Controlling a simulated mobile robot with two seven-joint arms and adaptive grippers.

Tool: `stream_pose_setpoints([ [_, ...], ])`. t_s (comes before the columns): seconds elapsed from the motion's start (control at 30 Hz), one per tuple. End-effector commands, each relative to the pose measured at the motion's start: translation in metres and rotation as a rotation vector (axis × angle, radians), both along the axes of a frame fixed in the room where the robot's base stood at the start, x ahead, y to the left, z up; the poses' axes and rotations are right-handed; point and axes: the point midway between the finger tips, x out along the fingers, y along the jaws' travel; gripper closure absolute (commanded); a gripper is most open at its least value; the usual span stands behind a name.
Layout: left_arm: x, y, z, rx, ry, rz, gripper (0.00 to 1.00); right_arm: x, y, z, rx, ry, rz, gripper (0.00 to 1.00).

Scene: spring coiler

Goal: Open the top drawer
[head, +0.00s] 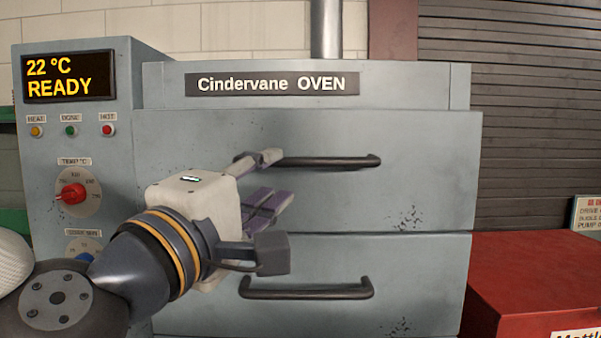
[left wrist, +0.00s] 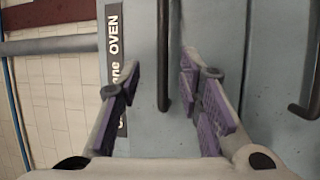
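The top drawer (head: 420,150) of the grey oven has a dark bar handle (head: 335,161). Its front looks level with the lower drawer's front. My left gripper (head: 278,205) is open in front of the drawer, near the left end of the handle. One finger overlaps that end in the head view; the other is lower, between the two handles. In the left wrist view, the purple-padded fingers (left wrist: 160,75) are spread apart, with the top handle (left wrist: 163,50) showing between them. No contact with the handle can be made out. My right gripper is not in view.
The lower drawer (head: 420,285) has its own handle (head: 307,291), just below my left gripper. A control panel (head: 110,125) with display, lamps and knobs stands at left. A red box (head: 535,270) stands at right, and a ribbed shutter (head: 520,130) is behind.

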Motion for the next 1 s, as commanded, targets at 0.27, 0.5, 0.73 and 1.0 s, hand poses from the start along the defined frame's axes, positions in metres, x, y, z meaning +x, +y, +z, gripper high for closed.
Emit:
stream_pose_setpoints([
  [0.27, 0.062, -0.026, 0.009, 0.002, 0.006, 0.001, 0.67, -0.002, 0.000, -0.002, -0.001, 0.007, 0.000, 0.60],
  [0.5, 0.079, -0.034, 0.013, 0.004, 0.006, 0.001, 0.67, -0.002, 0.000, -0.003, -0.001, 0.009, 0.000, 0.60],
  [0.73, 0.079, -0.033, 0.014, 0.003, 0.005, 0.001, 0.74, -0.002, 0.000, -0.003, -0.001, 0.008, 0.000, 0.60],
  [1.0, 0.079, -0.033, 0.014, 0.003, 0.005, 0.001, 1.00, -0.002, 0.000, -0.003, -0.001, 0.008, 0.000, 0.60],
])
